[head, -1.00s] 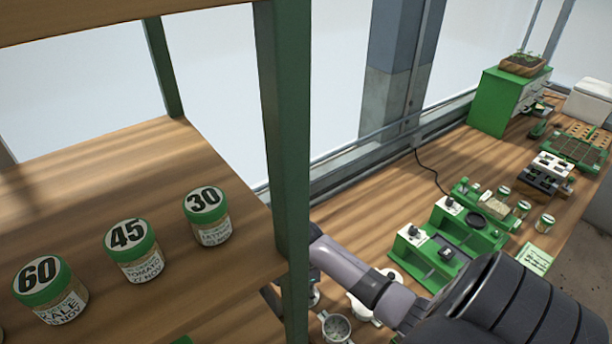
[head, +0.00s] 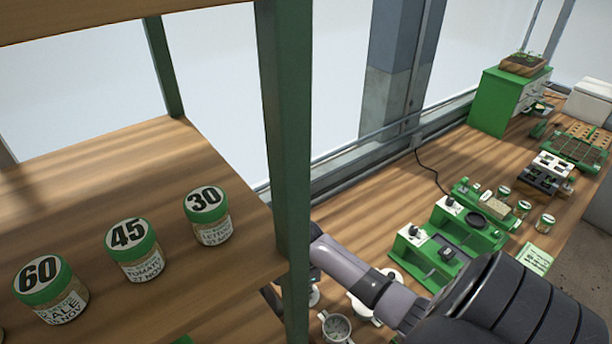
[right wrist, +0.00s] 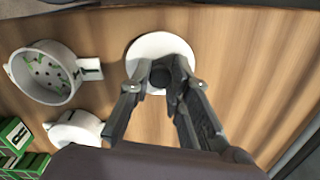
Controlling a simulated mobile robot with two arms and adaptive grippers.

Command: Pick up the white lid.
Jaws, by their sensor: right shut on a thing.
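The white lid (right wrist: 143,50) is a round disc with a dark knob (right wrist: 160,76), at the top middle of the right wrist view. My right gripper (right wrist: 163,82) is shut on the knob, with a finger on each side. I cannot tell whether the lid still touches the wood. In the head view my right arm reaches behind the green shelf post, and the post hides most of the gripper. My left gripper is not in view.
A green shelf post (head: 288,150) and jars, including the 30 jar (head: 210,220), are close. Green stations (head: 440,250) line the bench.

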